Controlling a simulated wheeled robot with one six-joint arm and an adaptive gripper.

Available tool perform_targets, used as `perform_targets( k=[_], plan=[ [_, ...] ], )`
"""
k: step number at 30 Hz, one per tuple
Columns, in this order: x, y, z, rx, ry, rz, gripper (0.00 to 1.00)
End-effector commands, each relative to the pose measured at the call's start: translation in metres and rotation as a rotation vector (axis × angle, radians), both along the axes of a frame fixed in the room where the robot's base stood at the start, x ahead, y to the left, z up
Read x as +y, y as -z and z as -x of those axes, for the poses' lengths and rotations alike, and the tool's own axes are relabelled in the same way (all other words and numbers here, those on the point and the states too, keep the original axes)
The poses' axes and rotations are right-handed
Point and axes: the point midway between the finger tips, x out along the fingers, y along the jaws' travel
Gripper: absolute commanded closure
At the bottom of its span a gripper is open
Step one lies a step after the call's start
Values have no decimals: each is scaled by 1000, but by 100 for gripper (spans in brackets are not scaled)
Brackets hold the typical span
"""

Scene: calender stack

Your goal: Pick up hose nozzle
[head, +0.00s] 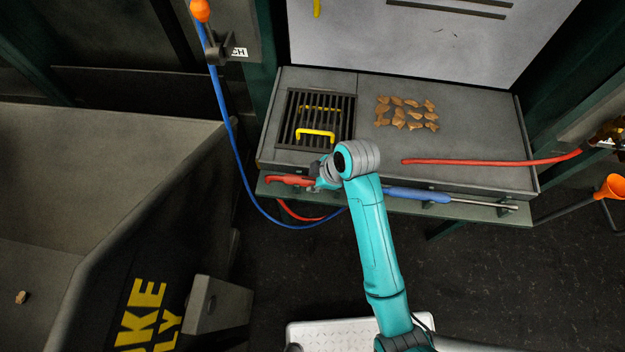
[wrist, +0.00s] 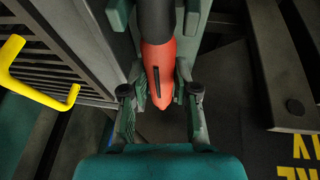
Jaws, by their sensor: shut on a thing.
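The hose nozzle (wrist: 158,72) appears to be the red piece with a dark slot and a black cylindrical part in the wrist view. In the head view, its red body (head: 288,180) lies along the front ledge of the grey bench. My gripper (wrist: 160,92) is shut on it, with one finger on each side of the red body. In the head view, my gripper (head: 320,180) is at the right end of the red body, and my wrist partly hides the grip. I cannot tell whether the nozzle is clear of the ledge.
A blue-handled metal wand (head: 425,196) lies on the ledge to the right. The bench (head: 465,110) carries a yellow-handled grate (head: 294,118), several brown pieces (head: 405,112) and a red hose (head: 480,162). A blue hose (head: 235,140) hangs at left, near a dark bin (head: 95,150).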

Motion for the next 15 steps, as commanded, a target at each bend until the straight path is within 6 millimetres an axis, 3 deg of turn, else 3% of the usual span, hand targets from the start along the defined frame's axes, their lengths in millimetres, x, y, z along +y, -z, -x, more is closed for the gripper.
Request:
perform_targets(
  k=[8, 15],
  plan=[
    [0, -10, -1, -4, 0, -1, 100],
    [0, -52, -2, -7, 0, -2, 100]
  ],
)
